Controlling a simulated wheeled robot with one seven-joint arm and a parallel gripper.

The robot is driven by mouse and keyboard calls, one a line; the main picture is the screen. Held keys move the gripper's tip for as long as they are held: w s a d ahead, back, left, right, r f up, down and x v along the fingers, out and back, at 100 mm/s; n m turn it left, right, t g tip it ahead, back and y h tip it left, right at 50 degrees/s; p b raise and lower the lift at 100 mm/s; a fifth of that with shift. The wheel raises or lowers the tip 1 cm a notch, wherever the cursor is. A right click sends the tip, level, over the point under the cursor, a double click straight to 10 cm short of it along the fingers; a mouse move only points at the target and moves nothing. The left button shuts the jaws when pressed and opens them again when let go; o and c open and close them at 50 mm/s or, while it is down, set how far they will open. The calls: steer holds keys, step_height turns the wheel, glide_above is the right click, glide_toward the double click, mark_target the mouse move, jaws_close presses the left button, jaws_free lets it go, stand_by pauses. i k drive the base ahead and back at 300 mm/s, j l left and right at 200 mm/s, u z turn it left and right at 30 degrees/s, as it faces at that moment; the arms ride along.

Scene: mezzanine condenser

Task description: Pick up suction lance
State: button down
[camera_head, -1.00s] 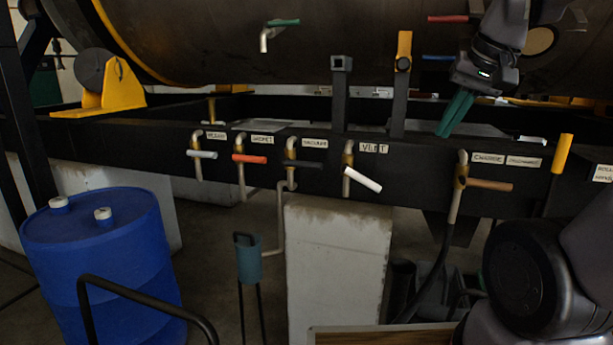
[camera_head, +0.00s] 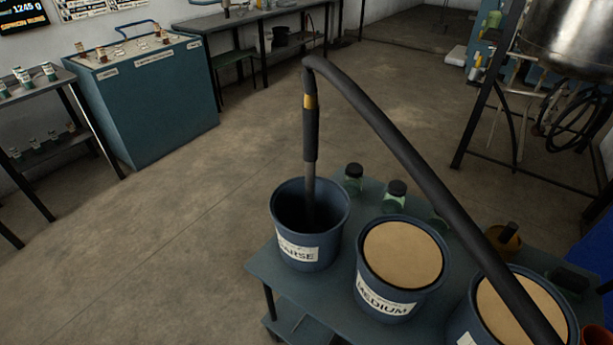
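The suction lance (camera_head: 311,135) stands nearly upright in the blue bucket (camera_head: 291,258) at the left end of a teal cart. It has a dark sleeve, a yellow band near its top and a thinner grey tube reaching down into the bucket. The bucket's label is partly readable as "ARSE". The lance's lower end is hidden in the bucket's dark inside. A thick black hose (camera_head: 405,155) bends over from its top and runs down to the lower right, out of the picture. My gripper is not in this view.
On the cart (camera_head: 262,274), a bucket labelled "MEDIUM" (camera_head: 385,303) and another bucket (camera_head: 466,325) hold tan material. Dark-lidded jars (camera_head: 395,196) stand behind them. A teal cabinet (camera_head: 160,105) is at back left, a metal tank on a stand (camera_head: 570,40) at back right. The floor left of the cart is clear.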

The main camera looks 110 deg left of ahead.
mark_target(310, 109)
steer(key=k+u, duration=0.1)
steer(key=u, duration=0.3)
steer(key=k+u, duration=0.15)
steer(key=u, duration=0.2)
steer(key=k+u, duration=0.1)
steer(key=u, duration=2.55)
steer(key=k+j+z, duration=0.2)
steer(key=j, duration=0.25)
steer(key=j+z, duration=0.2)
steer(key=j, duration=0.25)
